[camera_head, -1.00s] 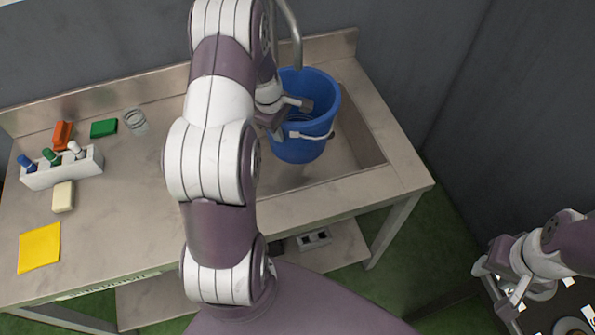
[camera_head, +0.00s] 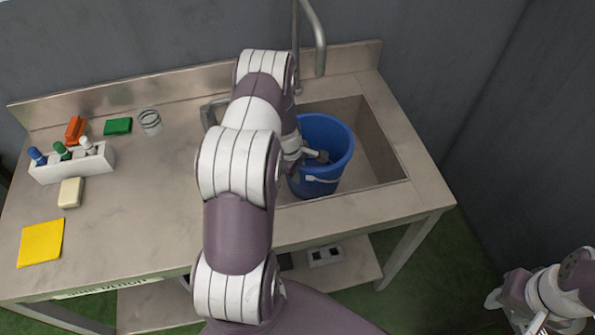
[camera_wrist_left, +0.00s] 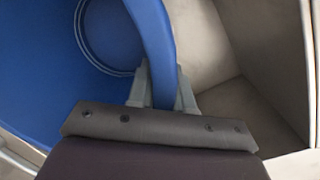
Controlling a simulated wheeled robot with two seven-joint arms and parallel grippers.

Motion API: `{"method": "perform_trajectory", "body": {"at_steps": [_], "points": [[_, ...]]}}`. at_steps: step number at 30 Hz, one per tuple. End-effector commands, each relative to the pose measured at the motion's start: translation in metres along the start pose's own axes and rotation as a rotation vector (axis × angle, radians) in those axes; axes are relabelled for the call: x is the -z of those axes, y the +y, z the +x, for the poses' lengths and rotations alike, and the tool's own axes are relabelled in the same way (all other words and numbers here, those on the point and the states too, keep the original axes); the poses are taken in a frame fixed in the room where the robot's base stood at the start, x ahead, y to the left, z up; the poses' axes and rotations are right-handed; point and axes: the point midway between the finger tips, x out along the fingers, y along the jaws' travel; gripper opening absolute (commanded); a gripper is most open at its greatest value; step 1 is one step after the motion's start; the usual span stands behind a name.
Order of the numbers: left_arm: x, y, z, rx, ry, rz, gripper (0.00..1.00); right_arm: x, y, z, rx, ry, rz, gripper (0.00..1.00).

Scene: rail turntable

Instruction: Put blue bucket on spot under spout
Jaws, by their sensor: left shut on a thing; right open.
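The blue bucket (camera_head: 338,140) is upright in the sink basin (camera_head: 375,150), its white handle hanging on the near side. My left gripper (camera_head: 318,155) is shut on the bucket's rim at its left near side. In the left wrist view the fingers (camera_wrist_left: 162,90) pinch the wall of the bucket (camera_wrist_left: 105,40), and its inside looks empty. The metal spout (camera_head: 319,60) curves down behind the bucket, its tip above and beyond the rim. The bucket's bottom is partly hidden, so I cannot tell whether it touches the basin floor. My right gripper (camera_head: 520,312) is open at the lower right.
On the counter left of the sink are a glass jar (camera_head: 150,122), a green block (camera_head: 117,126), an orange brush (camera_head: 75,130), a white holder with bottles (camera_head: 72,163), a soap bar (camera_head: 70,192) and a yellow cloth (camera_head: 41,242). A wall stands behind.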

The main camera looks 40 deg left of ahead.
Motion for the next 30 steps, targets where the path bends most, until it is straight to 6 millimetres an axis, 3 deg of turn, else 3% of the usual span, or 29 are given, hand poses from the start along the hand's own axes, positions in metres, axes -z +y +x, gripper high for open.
{"method": "perform_trajectory", "body": {"at_steps": [6, 7, 9, 20, 30], "points": [[0.001, 0.0, 0.004, -0.001, 0.001, 0.0, 0.0, -0.001, 0.0, 0.004, 0.0, 0.0, 0.0, 0.43], [0.0, -0.001, 0.003, 0.001, 0.0, 0.0, 0.27, 0.0, 0.0, 0.003, 0.0, 0.0, 0.0, 0.43], [0.0, -0.001, 0.003, 0.001, 0.0, 0.0, 0.46, 0.0, 0.0, 0.002, 0.0, 0.0, 0.0, 0.43], [0.0, 0.001, -0.006, -0.001, 0.0, 0.0, 0.46, 0.0, 0.0, 0.0, 0.0, 0.0, 0.0, 0.43], [0.0, 0.001, -0.09, -0.003, 0.001, 0.0, 0.46, -0.001, 0.0, 0.008, 0.0, 0.0, 0.0, 0.43]]}}
